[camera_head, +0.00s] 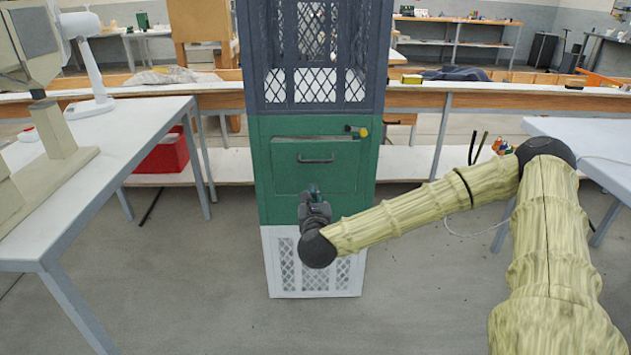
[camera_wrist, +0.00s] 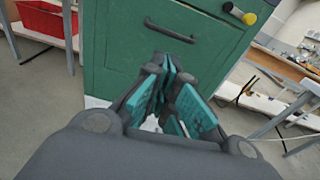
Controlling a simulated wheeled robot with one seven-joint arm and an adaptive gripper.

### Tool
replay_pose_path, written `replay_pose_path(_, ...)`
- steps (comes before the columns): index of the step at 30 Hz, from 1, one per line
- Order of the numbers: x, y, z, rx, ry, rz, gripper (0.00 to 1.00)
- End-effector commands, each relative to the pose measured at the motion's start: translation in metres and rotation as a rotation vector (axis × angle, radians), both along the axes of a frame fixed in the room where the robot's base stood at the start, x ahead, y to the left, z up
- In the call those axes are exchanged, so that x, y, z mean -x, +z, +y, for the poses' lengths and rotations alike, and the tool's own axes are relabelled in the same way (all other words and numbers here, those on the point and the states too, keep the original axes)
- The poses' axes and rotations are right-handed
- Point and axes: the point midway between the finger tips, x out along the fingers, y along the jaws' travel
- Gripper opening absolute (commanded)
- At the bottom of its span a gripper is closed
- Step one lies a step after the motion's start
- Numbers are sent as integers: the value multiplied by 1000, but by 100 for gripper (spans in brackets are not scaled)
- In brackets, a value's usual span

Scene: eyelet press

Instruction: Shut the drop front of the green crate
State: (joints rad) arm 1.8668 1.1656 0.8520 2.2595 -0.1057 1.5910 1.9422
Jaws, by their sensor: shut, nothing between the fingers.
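The green crate (camera_head: 264,180) is the middle one of a stack of three. Its drop front (camera_head: 290,178), a green panel with a dark bar handle (camera_head: 316,160), stands upright or nearly so; a pale strip shows along its top edge, and I cannot tell whether it is fully flush. A black and yellow knob (camera_head: 357,131) sits above the panel's upper right. My gripper (camera_head: 314,190) is shut and empty, in front of the panel's lower part and below the handle. In the wrist view, the teal fingertips (camera_wrist: 170,75) overlap the green front (camera_wrist: 125,50); contact cannot be told.
A dark blue mesh crate (camera_head: 315,107) is above and a white mesh crate (camera_head: 283,285) below. A pale table (camera_head: 110,150) stands at left, another (camera_head: 590,140) at right. A red bin (camera_head: 165,155) sits behind the left table. The floor around the stack's front is clear.

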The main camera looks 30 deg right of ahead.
Motion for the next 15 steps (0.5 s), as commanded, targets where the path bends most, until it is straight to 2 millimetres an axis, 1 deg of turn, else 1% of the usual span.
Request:
replay_pose_path(1,1,0,-6,-16,-17,-18,0)
replay_pose_path(4,-1,4,-13,-31,-32,-37,0)
replay_pose_path(7,-7,5,-18,-34,-36,-41,0)
replay_pose_path(11,-22,4,-27,-32,-35,-40,0)
replay_pose_path(15,-41,2,-39,-31,-35,-40,0)
